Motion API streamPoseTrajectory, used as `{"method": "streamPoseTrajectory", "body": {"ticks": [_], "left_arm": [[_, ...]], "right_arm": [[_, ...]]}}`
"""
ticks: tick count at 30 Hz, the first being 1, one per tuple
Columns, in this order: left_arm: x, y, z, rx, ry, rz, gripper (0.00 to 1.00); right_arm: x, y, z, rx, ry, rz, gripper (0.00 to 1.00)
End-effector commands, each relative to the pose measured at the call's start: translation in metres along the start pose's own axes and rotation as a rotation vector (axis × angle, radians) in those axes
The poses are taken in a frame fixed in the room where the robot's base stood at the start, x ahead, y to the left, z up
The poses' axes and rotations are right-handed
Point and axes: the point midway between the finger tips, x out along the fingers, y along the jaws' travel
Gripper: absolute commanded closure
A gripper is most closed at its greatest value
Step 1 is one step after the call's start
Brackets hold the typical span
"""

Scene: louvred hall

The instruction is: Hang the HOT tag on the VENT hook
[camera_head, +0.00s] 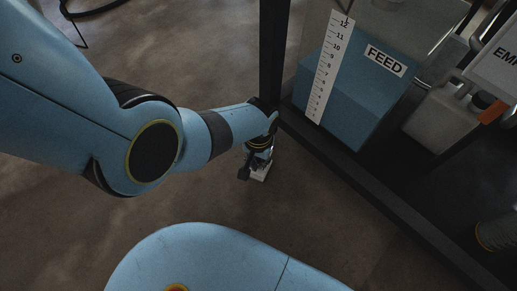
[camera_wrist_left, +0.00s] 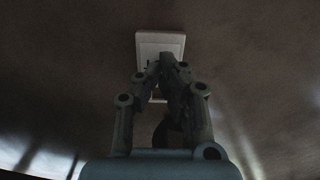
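My left gripper (camera_head: 255,166) hangs over bare floor, just left of a dark frame post. In the left wrist view its fingers (camera_wrist_left: 167,62) are closed together on a small white square tag (camera_wrist_left: 160,42), which sticks out past the fingertips. No hook marked VENT shows in either view. My right gripper is not in view.
A dark frame (camera_head: 272,60) stands right of the gripper. Behind it are a blue tank (camera_head: 345,110) labelled FEED, a white numbered scale (camera_head: 328,70), a pale container (camera_head: 440,118) and a partly cut-off sign starting "EM" (camera_head: 490,72). The floor (camera_head: 215,185) around the gripper is clear.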

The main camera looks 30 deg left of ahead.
Motion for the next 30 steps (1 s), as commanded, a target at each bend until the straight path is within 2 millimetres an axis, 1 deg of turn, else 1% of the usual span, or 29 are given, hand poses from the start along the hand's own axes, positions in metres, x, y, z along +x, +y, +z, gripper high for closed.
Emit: {"method": "streamPoseTrajectory", "body": {"ticks": [2, 8, 16, 20, 23, 30], "left_arm": [[0.000, 0.000, 0.000, 0.000, 0.000, 0.000, 1.00], [0.000, 0.000, 0.000, 0.000, 0.000, 0.000, 0.75], [-0.001, 0.000, 0.000, 0.000, 0.001, 0.000, 0.75], [-0.006, 0.001, -0.001, -0.001, 0.003, 0.001, 0.75], [-0.015, 0.001, -0.001, -0.001, 0.003, 0.001, 0.75], [-0.048, 0.000, 0.000, -0.001, 0.003, 0.001, 0.75]], "right_arm": [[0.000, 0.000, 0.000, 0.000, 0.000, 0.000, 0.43], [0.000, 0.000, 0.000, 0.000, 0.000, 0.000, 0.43], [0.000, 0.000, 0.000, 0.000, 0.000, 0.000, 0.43], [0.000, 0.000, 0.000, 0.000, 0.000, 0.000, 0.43], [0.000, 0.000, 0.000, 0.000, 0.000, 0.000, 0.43], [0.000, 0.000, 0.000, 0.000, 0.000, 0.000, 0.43]]}}
